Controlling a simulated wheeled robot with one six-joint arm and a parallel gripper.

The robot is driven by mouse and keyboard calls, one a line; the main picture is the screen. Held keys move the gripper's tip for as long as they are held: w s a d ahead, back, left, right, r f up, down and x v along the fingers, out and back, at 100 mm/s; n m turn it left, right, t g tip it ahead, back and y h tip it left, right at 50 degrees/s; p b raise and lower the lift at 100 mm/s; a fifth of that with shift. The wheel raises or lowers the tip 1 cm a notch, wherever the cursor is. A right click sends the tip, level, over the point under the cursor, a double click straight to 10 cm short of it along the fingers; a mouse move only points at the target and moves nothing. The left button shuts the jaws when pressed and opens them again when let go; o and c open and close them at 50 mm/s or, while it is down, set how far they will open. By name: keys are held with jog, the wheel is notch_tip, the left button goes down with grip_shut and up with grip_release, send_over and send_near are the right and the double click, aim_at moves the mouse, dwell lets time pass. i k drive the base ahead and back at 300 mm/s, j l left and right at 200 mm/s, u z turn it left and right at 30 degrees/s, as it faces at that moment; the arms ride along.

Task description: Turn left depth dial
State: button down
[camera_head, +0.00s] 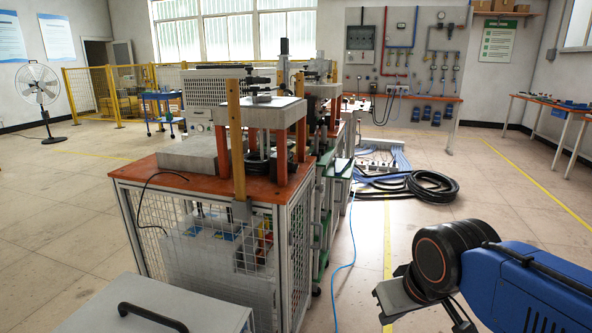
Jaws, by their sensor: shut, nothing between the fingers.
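The induction heater bench (178,180) stands left of centre, with an orange top and mesh sides. On it is a raised grey plate (262,117) on orange posts, with a small round metal fitting (262,98) on top. A pale vented box (212,97) stands behind, with small knobs on its front. I cannot tell which part is the left depth dial. My gripper (458,318) is partly in view at the lower right, below my blue arm. It is shut and empty, well apart from the bench. Its fingertips are hard to make out.
A grey cabinet with a black handle (152,316) fills the lower left front. Black hoses (432,187) lie coiled on the floor behind. A blue cable (345,245) runs along the floor. Floor is clear at far left and right of the yellow line.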

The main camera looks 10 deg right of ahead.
aim_at(292, 168)
jog(key=i+l+u, duration=0.1)
jog(key=u, duration=0.45)
jog(key=i+l+u, duration=0.1)
jog(key=l+u, duration=0.3)
jog(key=l, duration=0.5)
jog(key=l+u, duration=0.4)
jog(key=l, duration=1.3)
jog(key=k+l, duration=0.1)
jog(key=l, duration=0.7)
jog(key=l+u, duration=0.1)
jog(key=l, duration=0.75)
jog(key=k+l, duration=0.1)
jog(key=l, duration=0.7)
